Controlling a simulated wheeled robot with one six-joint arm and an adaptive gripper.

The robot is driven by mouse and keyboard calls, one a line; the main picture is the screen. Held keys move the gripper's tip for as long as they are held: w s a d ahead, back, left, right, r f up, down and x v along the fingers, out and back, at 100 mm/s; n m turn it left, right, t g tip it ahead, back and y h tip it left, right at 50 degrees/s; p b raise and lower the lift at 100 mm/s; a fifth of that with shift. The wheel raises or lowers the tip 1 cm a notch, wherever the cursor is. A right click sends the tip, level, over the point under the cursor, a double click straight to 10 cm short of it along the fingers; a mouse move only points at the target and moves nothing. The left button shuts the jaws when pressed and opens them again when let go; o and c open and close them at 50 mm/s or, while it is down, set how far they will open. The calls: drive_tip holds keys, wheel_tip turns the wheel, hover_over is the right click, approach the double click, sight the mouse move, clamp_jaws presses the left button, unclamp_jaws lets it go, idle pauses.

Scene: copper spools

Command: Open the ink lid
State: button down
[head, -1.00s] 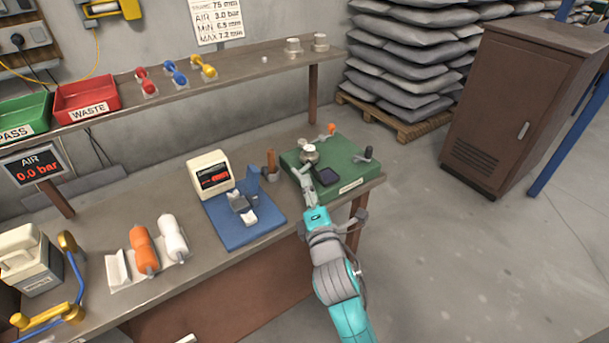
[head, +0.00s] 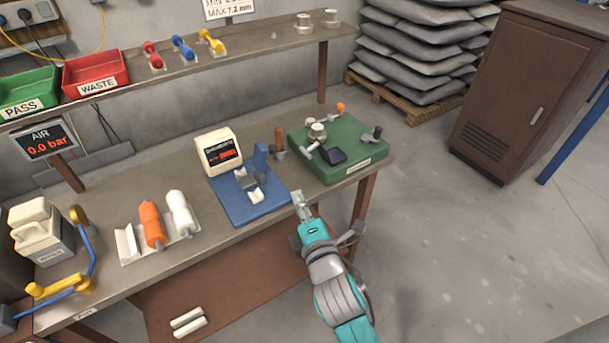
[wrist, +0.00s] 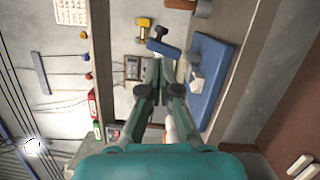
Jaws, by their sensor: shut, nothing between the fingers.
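A green station (head: 362,157) stands at the right end of the bench. On it are a pale round cap on a metal cup (head: 317,131), a dark square piece (head: 333,156), an orange-tipped lever (head: 341,108) and a black-knobbed lever (head: 378,133). I cannot tell for certain which part is the ink lid. My gripper (head: 299,198) is shut and empty near the bench's front edge, left of and apart from the green station. In the wrist view, my gripper (wrist: 158,64) shows its fingers together; the green station is not seen there.
A blue fixture (head: 235,209), also in the wrist view (wrist: 222,70), lies just left of my gripper, with a white display box (head: 215,151) behind. A shelf (head: 240,48) overhangs the back.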

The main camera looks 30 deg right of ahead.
drive_tip(key=x, duration=0.9)
drive_tip(key=shift+w+r, duration=0.1)
drive_tip(key=shift+w+d+r, duration=0.1)
drive_tip(key=shift+w+d, duration=0.05)
drive_tip(key=shift+d, duration=0.9)
drive_tip(key=shift+w+d+r, duration=0.15)
drive_tip(key=shift+d, duration=0.9)
drive_tip(key=d+r+m, duration=0.1)
drive_tip(key=r+m, duration=0.1)
drive_tip(key=shift+d+m+g, duration=0.2)
drive_tip(key=shift+m+g, duration=0.1)
drive_tip(key=shift+m, duration=0.1)
